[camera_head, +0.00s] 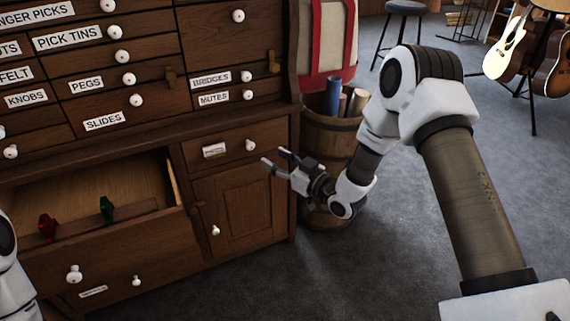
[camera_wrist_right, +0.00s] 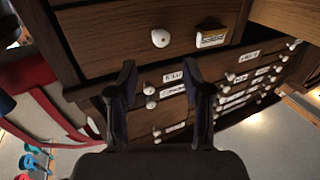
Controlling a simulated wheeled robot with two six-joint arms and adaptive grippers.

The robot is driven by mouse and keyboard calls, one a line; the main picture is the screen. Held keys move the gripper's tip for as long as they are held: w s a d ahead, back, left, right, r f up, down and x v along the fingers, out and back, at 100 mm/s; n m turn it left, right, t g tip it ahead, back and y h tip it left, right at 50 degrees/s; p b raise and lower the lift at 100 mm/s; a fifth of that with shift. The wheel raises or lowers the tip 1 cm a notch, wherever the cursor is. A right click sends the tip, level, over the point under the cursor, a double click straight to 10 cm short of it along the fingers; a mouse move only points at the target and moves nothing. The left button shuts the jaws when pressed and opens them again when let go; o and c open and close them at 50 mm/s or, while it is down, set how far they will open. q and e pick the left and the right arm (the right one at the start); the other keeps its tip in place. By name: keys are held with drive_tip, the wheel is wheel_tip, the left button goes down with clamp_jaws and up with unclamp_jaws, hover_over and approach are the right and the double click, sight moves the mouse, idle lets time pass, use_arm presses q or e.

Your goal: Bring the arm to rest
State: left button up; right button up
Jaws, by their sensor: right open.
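My right arm comes in from the right in the head view. Its gripper (camera_head: 276,161) is open and empty, in front of the right side of the wooden cabinet (camera_head: 240,205). In the right wrist view the two dark fingers of the gripper (camera_wrist_right: 160,82) stand apart with nothing between them, and cabinet drawers lie beyond them. At the lower left edge of the head view a white part of my left arm (camera_head: 12,265) shows. My left gripper is out of view.
An open drawer (camera_head: 105,250) juts out at lower left, with a red and a green item inside. A wooden barrel (camera_head: 325,140) with rolls stands right of the cabinet. Guitars (camera_head: 508,45) and a stool (camera_head: 405,8) are farther back. Grey floor is clear in front.

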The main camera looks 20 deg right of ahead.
drive_tip(key=v, duration=0.3)
drive_tip(key=shift+s+d, duration=0.15)
drive_tip(key=shift+s, duration=0.2)
